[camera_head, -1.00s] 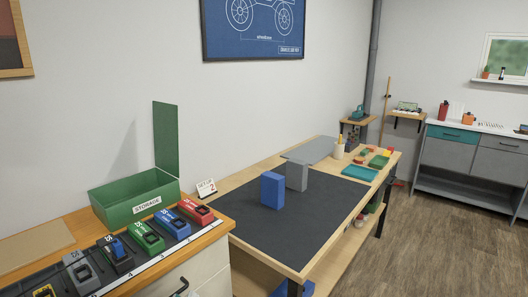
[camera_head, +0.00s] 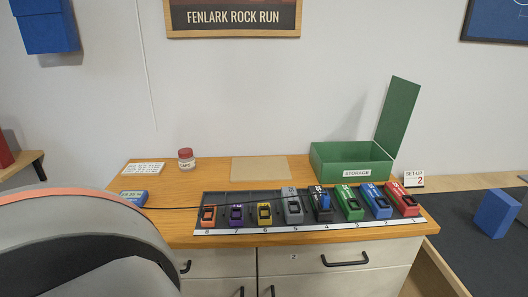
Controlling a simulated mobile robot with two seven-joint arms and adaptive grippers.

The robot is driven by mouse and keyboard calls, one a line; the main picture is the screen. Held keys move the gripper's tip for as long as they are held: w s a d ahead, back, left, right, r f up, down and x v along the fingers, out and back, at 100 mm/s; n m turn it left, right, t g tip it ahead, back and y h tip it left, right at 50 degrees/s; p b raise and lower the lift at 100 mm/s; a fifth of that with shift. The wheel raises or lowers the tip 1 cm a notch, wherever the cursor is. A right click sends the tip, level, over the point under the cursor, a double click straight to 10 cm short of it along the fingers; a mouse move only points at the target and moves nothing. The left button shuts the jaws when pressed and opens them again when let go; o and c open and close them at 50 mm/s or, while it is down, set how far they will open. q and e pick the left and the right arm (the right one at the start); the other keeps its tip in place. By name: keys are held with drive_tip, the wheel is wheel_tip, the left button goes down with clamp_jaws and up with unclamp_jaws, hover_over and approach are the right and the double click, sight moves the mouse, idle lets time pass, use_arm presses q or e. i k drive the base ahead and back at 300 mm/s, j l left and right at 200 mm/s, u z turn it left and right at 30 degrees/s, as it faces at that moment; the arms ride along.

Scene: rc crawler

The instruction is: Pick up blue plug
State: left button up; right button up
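A small blue piece, which looks like the blue plug (camera_head: 325,201), sits at the black unit (camera_head: 320,212) at number 4 on the dark rack (camera_head: 220,197). A thin black cable runs across the rack to about this spot from a small blue box (camera_head: 133,196) at the left of the wooden counter. The piece is too small to tell how it is seated. A separate blue unit (camera_head: 376,203) stands at number 2. Neither of my grippers is in view.
Red, green, grey, yellow, purple and orange units fill other rack places. Behind the rack are a green open storage box (camera_head: 348,161), a tan board (camera_head: 260,169) and a red-lidded jar (camera_head: 186,158). A blue block (camera_head: 495,213) stands on the dark mat at right.

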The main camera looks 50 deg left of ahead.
sight(325, 199)
drive_tip(key=u, duration=0.45)
drive_tip(key=k+j+u, duration=0.1)
drive_tip(key=u, duration=0.3)
drive_tip(key=j+u, duration=0.2)
drive_tip(key=u, duration=0.25)
drive_tip(key=j+u, duration=0.1)
drive_tip(key=u, duration=0.35)
drive_tip(key=j+u, duration=0.15)
drive_tip(key=u, duration=0.25)
drive_tip(key=z, duration=1.4)
